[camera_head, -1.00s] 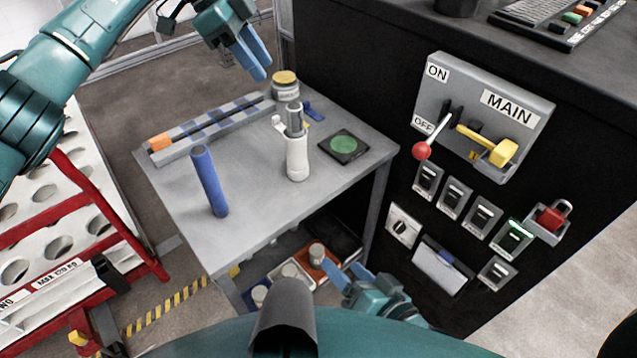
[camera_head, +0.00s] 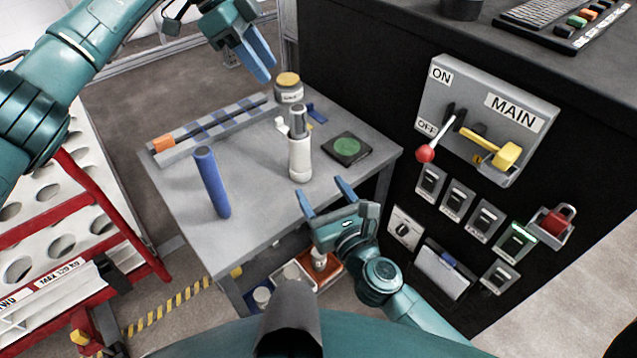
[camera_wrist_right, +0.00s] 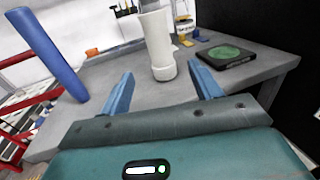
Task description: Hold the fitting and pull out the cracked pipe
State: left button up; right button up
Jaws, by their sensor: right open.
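The white fitting (camera_head: 299,160) stands upright on the grey table. A grey pipe piece (camera_head: 298,121) rises from its top; I take it for the cracked pipe, though no crack can be made out. In the right wrist view the white fitting (camera_wrist_right: 158,45) is ahead of the fingers and a little beyond them. My right gripper (camera_head: 321,188) is open and empty at the table's front edge, near the fitting and apart from it. My left gripper (camera_head: 269,74) hangs above the back of the table, clear of the fitting; its finger gap is unclear from this angle.
A blue pipe (camera_head: 212,182) stands upright left of the fitting. A dark pad with a green disc (camera_head: 347,147) lies to its right. A yellow-lidded jar (camera_head: 289,86) and a long rack (camera_head: 215,127) are behind. The black cabinet with the MAIN switch panel (camera_head: 488,118) bounds the right side.

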aim_at(299, 110)
jog(key=x, duration=1.3)
jog(key=shift+a, duration=0.1)
jog(key=shift+c, duration=0.3)
pick_arm(q)
jog(key=shift+o, duration=0.3)
pick_arm(e)
jog(key=c, duration=1)
pick_arm(q)
jog(key=shift+o, duration=0.7)
jog(key=shift+s+d, duration=0.1)
jog(key=shift+d, duration=0.15)
jog(key=shift+o, duration=0.9)
jog(key=s+d+m+t+y, duration=0.4)
jog(key=d+m+y, duration=0.2)
jog(key=m, duration=0.4)
jog(key=shift+s+d+y, duration=0.25)
jog(key=shift+d+y, duration=0.15)
jog(key=shift+y, duration=0.1)
jog(key=shift+m+t+y, duration=0.3)
jog(key=shift+m+t, duration=0.2)
jog(key=shift+m, duration=0.1)
jog(key=x, duration=1.1)
jog(key=shift+f, duration=0.35)
